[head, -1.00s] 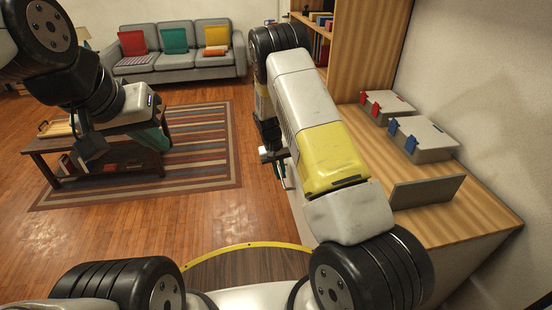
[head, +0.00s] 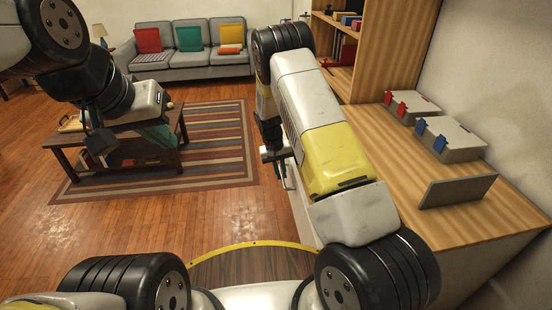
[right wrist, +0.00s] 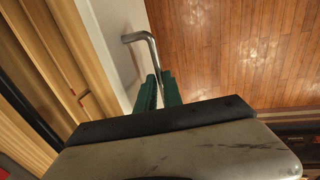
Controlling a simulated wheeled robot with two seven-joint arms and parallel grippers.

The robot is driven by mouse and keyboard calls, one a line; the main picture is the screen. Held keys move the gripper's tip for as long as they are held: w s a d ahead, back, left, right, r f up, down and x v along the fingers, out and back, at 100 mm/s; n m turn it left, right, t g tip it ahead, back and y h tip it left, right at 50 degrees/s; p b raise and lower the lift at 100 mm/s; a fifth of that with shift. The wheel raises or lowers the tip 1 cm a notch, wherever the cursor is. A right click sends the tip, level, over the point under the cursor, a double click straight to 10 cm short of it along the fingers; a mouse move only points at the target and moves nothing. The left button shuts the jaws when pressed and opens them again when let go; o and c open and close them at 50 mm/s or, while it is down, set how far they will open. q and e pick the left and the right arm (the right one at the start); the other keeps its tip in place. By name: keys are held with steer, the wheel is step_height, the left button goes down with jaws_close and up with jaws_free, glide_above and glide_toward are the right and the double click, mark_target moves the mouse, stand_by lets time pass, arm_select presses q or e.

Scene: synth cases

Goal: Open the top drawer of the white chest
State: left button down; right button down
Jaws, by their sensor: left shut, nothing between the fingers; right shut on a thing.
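The white chest shows as a narrow white front in the head view (head: 304,212), below a wooden top. Its white face is also in the right wrist view (right wrist: 112,45), with a bent grey metal handle (right wrist: 150,45) standing out from it. My right gripper (right wrist: 158,88) has its green fingers shut on this handle. In the head view my right gripper (head: 277,165) is beside the chest front, partly hidden by my arm. I cannot make out the drawer's edges or any gap. My left gripper (head: 100,142) is shut and empty, away from the chest at the left.
The wooden top (head: 405,165) carries a red-clasped case (head: 412,106), a blue-clasped case (head: 450,138) and a grey upright panel (head: 457,190). A low dark table (head: 165,155) stands behind my left gripper. The striped rug (head: 215,150) and floor (head: 215,215) are open.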

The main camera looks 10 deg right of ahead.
steer(key=c, duration=1.8)
jaws_free()
steer(key=shift+o, duration=0.2)
step_height(320, 180, up, 8)
steer(key=a, duration=0.1)
steer(key=shift+a+f, duration=0.15)
steer(key=shift+a, duration=0.1)
